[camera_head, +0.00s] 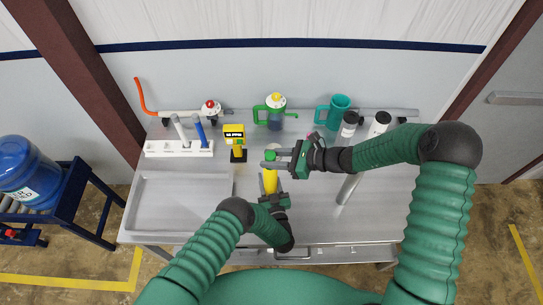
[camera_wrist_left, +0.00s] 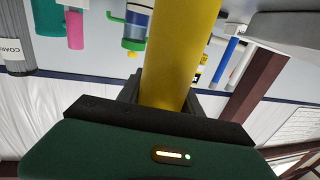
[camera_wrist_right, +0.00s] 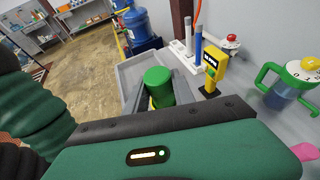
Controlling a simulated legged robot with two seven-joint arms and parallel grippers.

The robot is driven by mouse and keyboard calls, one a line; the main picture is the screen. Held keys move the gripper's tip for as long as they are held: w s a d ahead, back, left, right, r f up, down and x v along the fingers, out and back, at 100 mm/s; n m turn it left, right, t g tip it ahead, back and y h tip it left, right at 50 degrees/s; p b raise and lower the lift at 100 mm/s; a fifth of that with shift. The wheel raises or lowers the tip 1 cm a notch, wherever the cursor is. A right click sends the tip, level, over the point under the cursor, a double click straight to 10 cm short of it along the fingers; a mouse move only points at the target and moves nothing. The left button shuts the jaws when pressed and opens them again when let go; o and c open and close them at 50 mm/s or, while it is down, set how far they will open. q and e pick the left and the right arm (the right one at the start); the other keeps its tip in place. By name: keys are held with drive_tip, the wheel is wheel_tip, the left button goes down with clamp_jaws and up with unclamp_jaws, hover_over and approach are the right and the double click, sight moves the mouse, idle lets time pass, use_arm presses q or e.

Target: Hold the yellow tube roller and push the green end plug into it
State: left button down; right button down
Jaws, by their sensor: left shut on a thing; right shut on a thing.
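The yellow tube roller (camera_head: 270,181) stands roughly upright over the middle of the table in the head view. My left gripper (camera_head: 272,201) is shut on its lower part; the yellow tube (camera_wrist_left: 180,50) fills the middle of the left wrist view between the fingers. The green end plug (camera_head: 270,155) is at the top of the tube in the head view. My right gripper (camera_head: 273,160) is shut on the plug, and the plug (camera_wrist_right: 159,86) shows between its fingers in the right wrist view. Whether the plug is inside the tube or just above it, I cannot tell.
A grey tray (camera_head: 180,202) lies at the table's left. A white rack (camera_head: 178,148) with pens, a yellow device (camera_head: 235,140), a green-handled jug (camera_head: 275,113) and a teal mug (camera_head: 338,107) stand along the back. A pale tube (camera_head: 347,188) lies right of the grippers.

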use_arm(q)
drive_tip(key=shift+s+f, duration=0.15)
drive_tip(key=shift+f, duration=0.05)
use_arm(e)
drive_tip(key=shift+f, duration=0.8)
drive_tip(key=c, duration=1)
unclamp_jaws()
drive_tip(key=shift+o, duration=0.2)
drive_tip(key=v, duration=1.2)
use_arm(q)
drive_tip(key=c, duration=1.2)
unclamp_jaws()
drive_tip(key=o, duration=0.5)
drive_tip(key=shift+w+r, duration=0.1)
drive_tip(key=shift+w, duration=0.1)
use_arm(e)
drive_tip(key=shift+w+d+f, duration=0.1)
drive_tip(key=shift+w, duration=0.1)
